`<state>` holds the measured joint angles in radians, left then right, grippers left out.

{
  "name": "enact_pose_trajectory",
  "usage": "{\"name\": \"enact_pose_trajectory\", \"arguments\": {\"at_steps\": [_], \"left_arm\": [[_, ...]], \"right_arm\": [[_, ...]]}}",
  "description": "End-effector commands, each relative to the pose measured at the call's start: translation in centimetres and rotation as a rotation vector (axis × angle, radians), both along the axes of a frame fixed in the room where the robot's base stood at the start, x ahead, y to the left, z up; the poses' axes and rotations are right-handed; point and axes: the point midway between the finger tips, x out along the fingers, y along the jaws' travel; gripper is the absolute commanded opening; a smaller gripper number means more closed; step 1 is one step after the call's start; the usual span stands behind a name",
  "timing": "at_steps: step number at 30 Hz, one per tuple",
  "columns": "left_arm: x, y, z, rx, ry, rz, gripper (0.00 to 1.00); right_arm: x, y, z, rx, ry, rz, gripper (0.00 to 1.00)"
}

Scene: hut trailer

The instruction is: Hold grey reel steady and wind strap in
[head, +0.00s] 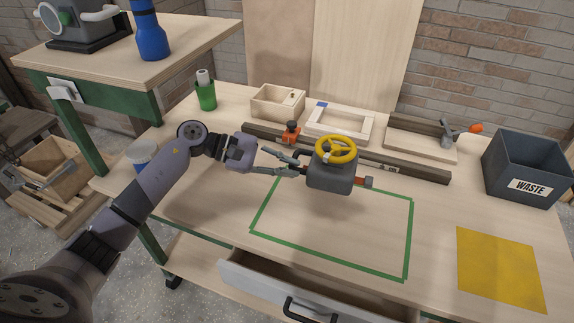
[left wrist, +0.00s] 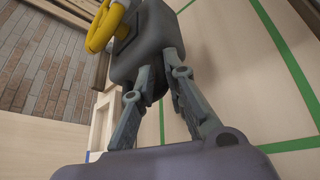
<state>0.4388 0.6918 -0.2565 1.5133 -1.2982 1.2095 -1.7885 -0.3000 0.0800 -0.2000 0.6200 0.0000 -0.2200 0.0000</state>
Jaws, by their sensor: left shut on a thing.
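The grey reel (head: 330,178) has a yellow hand wheel (head: 336,150) on top and shows over the back part of the green taped outline (head: 409,235). I cannot tell if it touches the bench. A short orange-red piece (head: 368,182) with a grey tip sticks out at its right side; I cannot tell if it is the strap. My left gripper (head: 298,166) comes from the left and is shut on the reel's side. In the left wrist view its fingers (left wrist: 158,82) press against the grey reel body (left wrist: 143,45), with the yellow wheel (left wrist: 103,25) above left. My right gripper is not in view.
A long dark rail (head: 415,170) lies behind the reel, with wooden trays (head: 340,123) further back. A dark waste bin (head: 527,165) stands at the right, near a yellow mat (head: 500,268). A drawer (head: 300,290) stands open at the front. The outline's front is clear.

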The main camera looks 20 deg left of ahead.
Motion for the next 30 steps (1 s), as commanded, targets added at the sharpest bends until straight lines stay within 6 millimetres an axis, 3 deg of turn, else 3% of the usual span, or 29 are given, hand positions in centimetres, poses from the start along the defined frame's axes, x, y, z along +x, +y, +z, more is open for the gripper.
{"name": "enact_pose_trajectory", "arguments": {"at_steps": [30], "left_arm": [[-1.7, -0.3, -6.8, -0.003, 0.001, 0.0, 0.0]], "right_arm": [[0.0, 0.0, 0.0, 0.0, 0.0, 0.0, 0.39]]}}
